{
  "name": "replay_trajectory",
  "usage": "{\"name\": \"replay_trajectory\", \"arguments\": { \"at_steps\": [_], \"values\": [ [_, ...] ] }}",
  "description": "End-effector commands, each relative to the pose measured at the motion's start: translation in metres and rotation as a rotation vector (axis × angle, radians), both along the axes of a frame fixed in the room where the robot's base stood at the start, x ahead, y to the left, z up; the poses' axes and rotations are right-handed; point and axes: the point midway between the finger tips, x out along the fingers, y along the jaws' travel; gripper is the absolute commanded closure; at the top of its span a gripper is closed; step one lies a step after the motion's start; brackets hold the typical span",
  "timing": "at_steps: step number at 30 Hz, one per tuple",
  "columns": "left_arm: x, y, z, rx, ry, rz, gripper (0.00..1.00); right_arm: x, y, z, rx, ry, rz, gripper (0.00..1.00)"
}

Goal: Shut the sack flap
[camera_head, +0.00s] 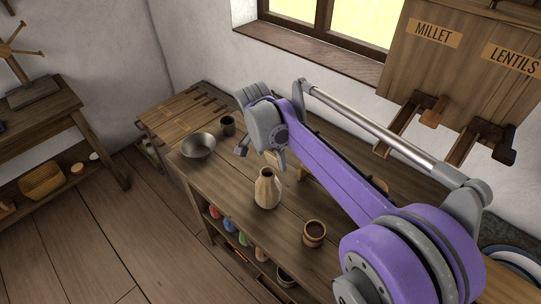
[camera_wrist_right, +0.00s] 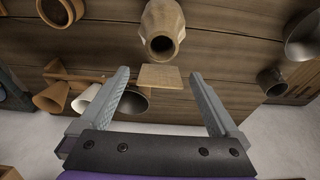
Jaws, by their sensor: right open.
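No sack or sack flap can be made out for certain in either view. My right gripper (camera_head: 262,157) hangs over the wooden bench, partly hidden by my purple arm. In the right wrist view, my right gripper (camera_wrist_right: 160,78) is open, its two fingers wide apart. A small flat tan panel (camera_wrist_right: 160,77) shows between the fingertips; I cannot tell what it belongs to or whether anything touches it. A pale jar (camera_head: 267,188) stands on the bench in front of the gripper; its dark mouth shows in the wrist view (camera_wrist_right: 163,35). My left gripper is out of view.
On the bench (camera_head: 225,178) stand a grey bowl (camera_head: 198,146), a dark mug (camera_head: 228,126) and a brown cup (camera_head: 314,233). Wooden bins labelled MILLET and LENTILS (camera_head: 455,60) hang at the right. Floor at left is clear.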

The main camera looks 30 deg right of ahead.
Motion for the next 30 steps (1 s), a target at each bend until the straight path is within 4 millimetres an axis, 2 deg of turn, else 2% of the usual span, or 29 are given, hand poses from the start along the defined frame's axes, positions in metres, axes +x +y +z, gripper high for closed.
{"name": "replay_trajectory", "arguments": {
  "at_steps": [4,7,15,21,25,30],
  "values": [
    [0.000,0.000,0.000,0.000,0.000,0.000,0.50,0.000,0.000,0.002,0.000,0.000,0.000,0.03],
    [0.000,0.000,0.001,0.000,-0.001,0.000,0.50,-0.001,0.002,0.011,0.000,-0.001,0.001,0.03],
    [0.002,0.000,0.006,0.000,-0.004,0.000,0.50,-0.004,0.014,0.063,0.000,-0.001,0.000,0.03],
    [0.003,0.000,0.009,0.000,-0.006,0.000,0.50,-0.006,0.021,0.094,0.000,-0.001,0.001,0.03],
    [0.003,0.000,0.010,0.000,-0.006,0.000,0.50,-0.006,0.023,0.103,0.000,0.000,0.000,0.03],
    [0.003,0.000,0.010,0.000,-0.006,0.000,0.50,-0.007,0.024,0.106,0.000,0.000,0.000,0.03]
  ]
}}
